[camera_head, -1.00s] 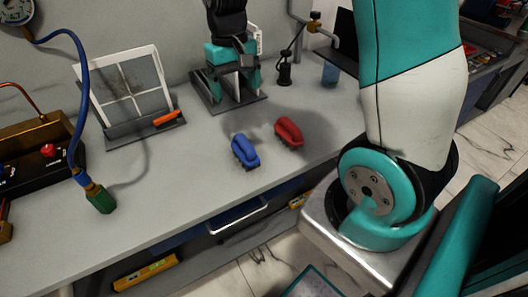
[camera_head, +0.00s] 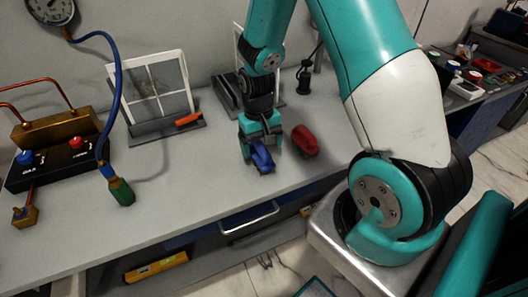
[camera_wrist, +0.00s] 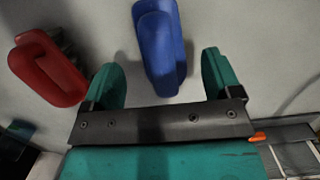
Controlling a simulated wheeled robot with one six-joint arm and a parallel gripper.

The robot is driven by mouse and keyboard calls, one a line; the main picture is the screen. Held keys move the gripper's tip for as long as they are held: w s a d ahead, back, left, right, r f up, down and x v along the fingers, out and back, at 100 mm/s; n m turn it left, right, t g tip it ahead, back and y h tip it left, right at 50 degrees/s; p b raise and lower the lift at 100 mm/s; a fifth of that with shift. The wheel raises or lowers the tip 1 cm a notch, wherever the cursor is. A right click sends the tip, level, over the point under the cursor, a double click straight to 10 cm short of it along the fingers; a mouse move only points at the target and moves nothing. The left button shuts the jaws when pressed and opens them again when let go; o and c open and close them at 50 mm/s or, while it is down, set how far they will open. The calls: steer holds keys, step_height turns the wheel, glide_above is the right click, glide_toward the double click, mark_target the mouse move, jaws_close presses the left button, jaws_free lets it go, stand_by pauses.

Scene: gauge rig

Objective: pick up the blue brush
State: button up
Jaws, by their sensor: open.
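The blue brush (camera_head: 262,158) lies on the grey bench top near its front edge. My gripper (camera_head: 262,145) is open just behind and above it in the head view, hiding part of it. In the wrist view the blue brush (camera_wrist: 160,50) lies between and beyond the two teal fingers (camera_wrist: 165,85), with a gap on each side. I cannot tell the exact height of the fingers over the bench.
A red brush (camera_head: 305,141) lies close to the right of the blue one and shows left of the fingers in the wrist view (camera_wrist: 48,70). A window panel (camera_head: 155,95) with an orange-handled tool (camera_head: 188,119) stands behind left. A green-ended hose (camera_head: 121,192) lies left. Bench between is clear.

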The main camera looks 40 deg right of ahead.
mark_target(261, 145)
steer(key=shift+s+a+f, duration=0.1)
steer(key=shift+s+f, duration=0.05)
steer(key=shift+f, duration=1.35)
steer(key=c, duration=1.1)
steer(key=shift+r, duration=0.1)
step_height(261, 145, up, 20)
steer(key=shift+f, duration=0.1)
